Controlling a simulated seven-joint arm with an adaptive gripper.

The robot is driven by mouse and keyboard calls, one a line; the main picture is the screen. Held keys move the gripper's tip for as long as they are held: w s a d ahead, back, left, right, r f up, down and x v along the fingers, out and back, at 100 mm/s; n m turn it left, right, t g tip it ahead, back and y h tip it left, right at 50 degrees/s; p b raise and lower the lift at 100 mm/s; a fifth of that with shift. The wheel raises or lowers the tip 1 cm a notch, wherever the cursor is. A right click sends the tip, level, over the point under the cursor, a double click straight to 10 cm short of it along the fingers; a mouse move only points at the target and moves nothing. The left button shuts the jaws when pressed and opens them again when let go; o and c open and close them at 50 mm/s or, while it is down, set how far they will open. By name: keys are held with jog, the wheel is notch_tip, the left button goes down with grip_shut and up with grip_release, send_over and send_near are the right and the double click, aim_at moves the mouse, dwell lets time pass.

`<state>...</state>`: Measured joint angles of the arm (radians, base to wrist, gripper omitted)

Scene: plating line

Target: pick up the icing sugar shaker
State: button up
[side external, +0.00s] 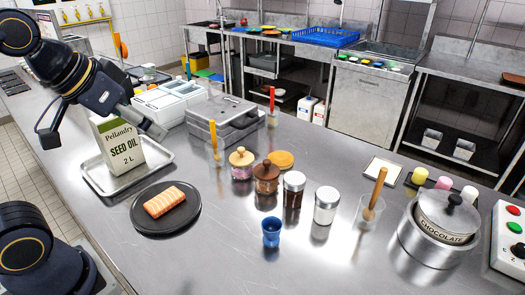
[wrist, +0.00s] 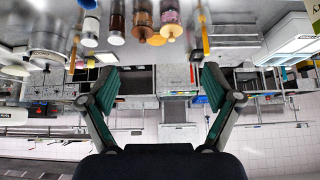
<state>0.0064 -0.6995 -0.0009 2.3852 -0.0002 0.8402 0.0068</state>
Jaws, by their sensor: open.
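The icing sugar shaker appears to be the glass jar of white powder with a silver lid (side external: 326,206). It stands upright on the steel counter, right of a similar shaker with dark contents (side external: 293,190). In the upside-down wrist view the white shaker (wrist: 90,31) is near the top, left of centre. My gripper (side external: 150,122) is at the left in the side view, beside and partly in front of the seed oil can, well away from the shaker. In the wrist view my gripper (wrist: 160,88) has its fingers spread with nothing held between them.
A blue cup (side external: 271,231) stands in front of the shaker; a glass with a wooden-handled tool (side external: 369,210) is to its right. Lidded jars (side external: 266,178) stand to its left. The seed oil can (side external: 119,146) and salmon plate (side external: 148,220) are at left.

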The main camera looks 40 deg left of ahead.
jog(key=w+d+r+m, duration=0.1)
jog(key=w+d+r, duration=0.2)
jog(key=w, duration=0.6)
jog(key=m+g+h, duration=0.2)
jog(key=m+g, duration=0.1)
jog(key=m, duration=0.1)
send_over(325, 195)
jog(key=s+a, duration=0.2)
jog(key=s, duration=0.2)
notch_tip(325, 195, down, 16)
jog(key=x, duration=0.9)
jog(key=shift+w+d+f, duration=0.2)
jog(key=shift+w, duration=0.05)
jog(key=x, duration=0.6)
jog(key=shift+w+f, duration=0.1)
jog(key=shift+f, duration=0.1)
jog(key=shift+c, duration=0.2)
